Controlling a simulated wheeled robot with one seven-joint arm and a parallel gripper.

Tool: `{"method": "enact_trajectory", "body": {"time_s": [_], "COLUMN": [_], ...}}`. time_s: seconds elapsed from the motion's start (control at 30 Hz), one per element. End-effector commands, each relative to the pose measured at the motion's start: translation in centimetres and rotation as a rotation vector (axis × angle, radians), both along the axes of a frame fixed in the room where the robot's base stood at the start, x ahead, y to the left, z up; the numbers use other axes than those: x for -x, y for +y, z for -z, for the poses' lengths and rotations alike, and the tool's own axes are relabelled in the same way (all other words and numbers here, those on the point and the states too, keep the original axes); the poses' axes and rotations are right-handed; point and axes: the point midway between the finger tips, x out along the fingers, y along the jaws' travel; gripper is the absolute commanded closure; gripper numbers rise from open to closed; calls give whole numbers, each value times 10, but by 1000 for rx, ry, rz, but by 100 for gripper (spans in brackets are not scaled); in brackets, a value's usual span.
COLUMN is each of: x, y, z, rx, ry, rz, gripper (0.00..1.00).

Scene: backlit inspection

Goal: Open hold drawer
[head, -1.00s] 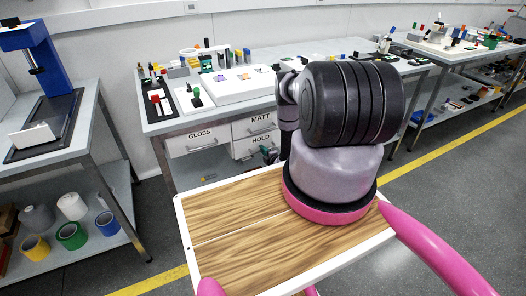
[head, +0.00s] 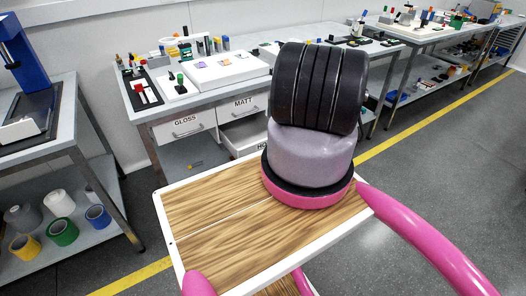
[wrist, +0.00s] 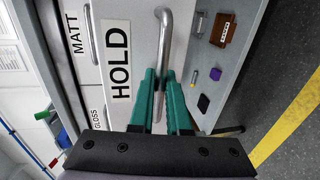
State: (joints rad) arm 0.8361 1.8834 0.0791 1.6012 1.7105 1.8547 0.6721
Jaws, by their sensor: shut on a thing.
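The HOLD drawer (head: 238,134) stands pulled out below the MATT drawer in the head view, with its light interior showing. My arm hides the right part of its label. In the wrist view the white HOLD front (wrist: 125,28) fills the middle, with its metal bar handle (wrist: 165,30) beside the label. My gripper (wrist: 160,75) has its green fingers on either side of the handle, shut on it. The gripper is hidden behind my arm in the head view.
The MATT drawer (head: 242,108) and GLOSS drawer (head: 188,130) look closed. A bench shelf below holds a brown box (wrist: 220,30) and a purple block (wrist: 215,74). Small items stand on the bench top. My wooden-topped base is close in front of the bench.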

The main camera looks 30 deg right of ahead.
Motion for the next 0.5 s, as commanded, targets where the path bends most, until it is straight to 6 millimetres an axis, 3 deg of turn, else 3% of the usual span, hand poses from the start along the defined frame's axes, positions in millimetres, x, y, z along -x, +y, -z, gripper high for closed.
{"method": "enact_trajectory", "body": {"time_s": [0.17, 0.5], "x": [11, 12], "y": [-1, -1], "z": [0, 0], "rx": [1, 1], "ry": [1, 1], "rz": [3, 2], "gripper": [100, 100]}}
